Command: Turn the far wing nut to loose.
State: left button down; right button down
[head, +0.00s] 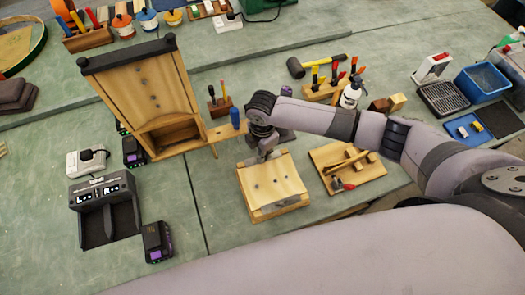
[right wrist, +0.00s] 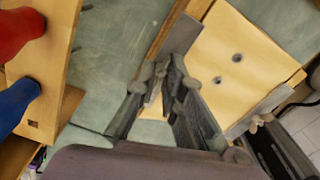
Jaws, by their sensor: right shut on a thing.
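A light wooden block (head: 273,187) with dark studs on its top lies on the bench in the middle of the head view. It also shows in the right wrist view (right wrist: 262,62), with a grey plate at each of two edges. My right gripper (head: 266,154) reaches down at the block's far edge. In the right wrist view its fingers (right wrist: 162,88) are closed in around a small part beside the dark grey plate (right wrist: 182,32). This is the far wing nut's place; the nut is mostly hidden by the fingers, so its angle cannot be told. My left gripper is out of view.
A tall wooden stand (head: 143,92) is left of the block, with a blue-handled tool (head: 235,117) near my gripper. A wooden board with tools (head: 347,168) lies close on the right. A black charger (head: 106,205) stands at left.

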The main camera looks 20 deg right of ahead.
jog(key=n, duration=0.3)
jog(key=shift+n, duration=0.4)
jog(key=n, duration=0.3)
jog(key=shift+n, duration=0.3)
jog(key=n+b, duration=0.1)
jog(key=n, duration=0.2)
jog(key=shift+n, duration=0.3)
jog(key=n, duration=0.3)
jog(key=shift+n+b, duration=0.3)
jog(key=n+b, duration=0.1)
jog(key=n, duration=0.3)
jog(key=shift+w+n, duration=0.1)
jog(key=shift+n, duration=0.2)
jog(key=n+b, duration=0.1)
jog(key=n, duration=0.3)
jog(key=shift+n+b, duration=0.8)
jog(key=shift+b, duration=0.1)
jog(key=shift+r+n+b, duration=0.1)
jog(key=shift+n+b, duration=0.3)
jog(key=shift+b, duration=0.1)
